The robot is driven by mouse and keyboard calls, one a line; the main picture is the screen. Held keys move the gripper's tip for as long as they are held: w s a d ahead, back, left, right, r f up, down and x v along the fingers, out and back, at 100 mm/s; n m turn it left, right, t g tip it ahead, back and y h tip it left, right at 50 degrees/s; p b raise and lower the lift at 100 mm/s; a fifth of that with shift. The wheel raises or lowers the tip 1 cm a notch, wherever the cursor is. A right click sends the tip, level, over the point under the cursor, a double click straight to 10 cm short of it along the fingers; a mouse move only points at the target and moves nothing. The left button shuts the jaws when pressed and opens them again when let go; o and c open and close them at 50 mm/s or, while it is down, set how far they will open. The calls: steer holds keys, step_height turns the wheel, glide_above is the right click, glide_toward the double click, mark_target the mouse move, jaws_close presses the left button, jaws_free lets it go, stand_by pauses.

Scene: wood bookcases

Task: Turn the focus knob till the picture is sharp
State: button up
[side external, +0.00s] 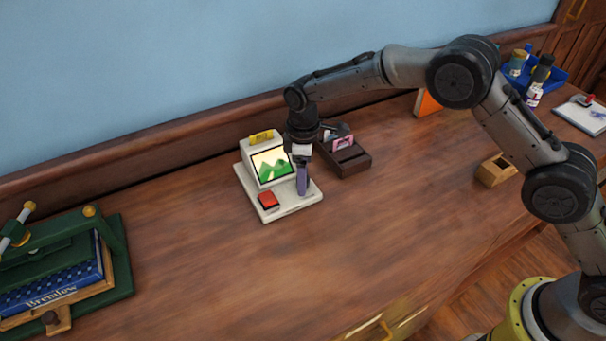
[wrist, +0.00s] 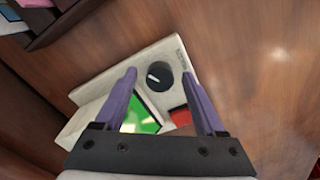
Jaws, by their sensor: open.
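The viewer is a cream-coloured device (side external: 247,186) on the wooden desk. Its screen (side external: 270,164) shows green hills on a pale ground, and it looks fairly crisp at this size. A red button (side external: 268,200) is on its base. In the wrist view the dark round focus knob (wrist: 157,78) has a white pointer mark. My gripper (wrist: 162,80) is open, its purple fingers on either side of the knob and apart from it in that picture. In the side view my gripper (side external: 303,190) points down over the base's right part and hides the knob.
A dark wooden box (side external: 352,163) with cards stands close behind the viewer on the right. A green press (side external: 118,255) with a blue book is at the far left. A small wooden block (side external: 494,171) lies at the right. The desk front is clear.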

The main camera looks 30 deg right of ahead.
jaws_close()
steer(key=shift+m, duration=3.2)
steer(key=shift+r, duration=0.1)
jaws_free()
